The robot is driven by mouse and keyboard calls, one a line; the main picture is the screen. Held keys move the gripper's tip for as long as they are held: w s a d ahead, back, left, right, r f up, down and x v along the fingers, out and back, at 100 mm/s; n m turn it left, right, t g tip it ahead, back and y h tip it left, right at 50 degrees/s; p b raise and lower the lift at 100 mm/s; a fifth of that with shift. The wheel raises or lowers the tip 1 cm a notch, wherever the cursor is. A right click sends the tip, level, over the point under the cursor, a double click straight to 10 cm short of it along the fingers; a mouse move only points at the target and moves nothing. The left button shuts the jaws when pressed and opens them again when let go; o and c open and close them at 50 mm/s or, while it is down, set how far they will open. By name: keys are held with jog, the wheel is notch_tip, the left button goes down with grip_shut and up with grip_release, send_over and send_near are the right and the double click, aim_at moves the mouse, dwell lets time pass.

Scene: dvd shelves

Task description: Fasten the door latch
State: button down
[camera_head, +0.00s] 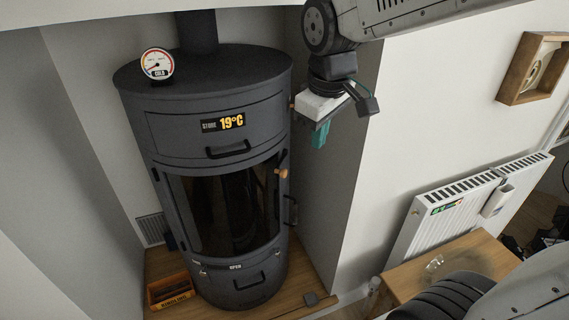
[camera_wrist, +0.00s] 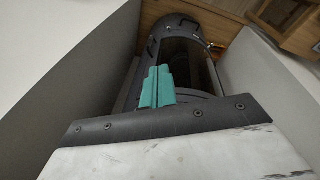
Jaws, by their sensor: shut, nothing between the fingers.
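The dark grey round stove (camera_head: 160,120) stands in the corner; it also shows in the wrist view (camera_wrist: 172,28). Its curved glass door (camera_head: 228,208) looks flush with the body, but I cannot tell whether it is fully shut. A small wooden-tipped latch handle (camera_head: 281,173) sits at the door's right edge. How the latch engages is too small to tell. My gripper (camera_head: 320,135) is right of the stove, above the latch handle's height and apart from it. Its teal fingers (camera_wrist: 158,85) are together and empty, pointing down along the stove in the wrist view.
A white wall corner stands close to the right of my gripper. A radiator (camera_head: 455,208) and a wooden table (camera_head: 450,259) are farther right. A kindling box (camera_head: 170,291) is on the floor at the stove's left. A round gauge (camera_head: 157,65) stands on the stove top.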

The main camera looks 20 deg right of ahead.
aim_at(285, 171)
jog(key=w+a+f+n, duration=0.2)
jog(key=w+n, duration=0.1)
jog(key=w, duration=0.7)
jog(key=shift+a+t, duration=0.3)
jog(key=shift+a, duration=0.05)
jog(key=shift+f, duration=0.2)
jog(key=x, duration=1.3)
jog(key=shift+d+f, duration=0.2)
jog(key=shift+f, duration=0.25)
jog(key=shift+f, duration=0.1)
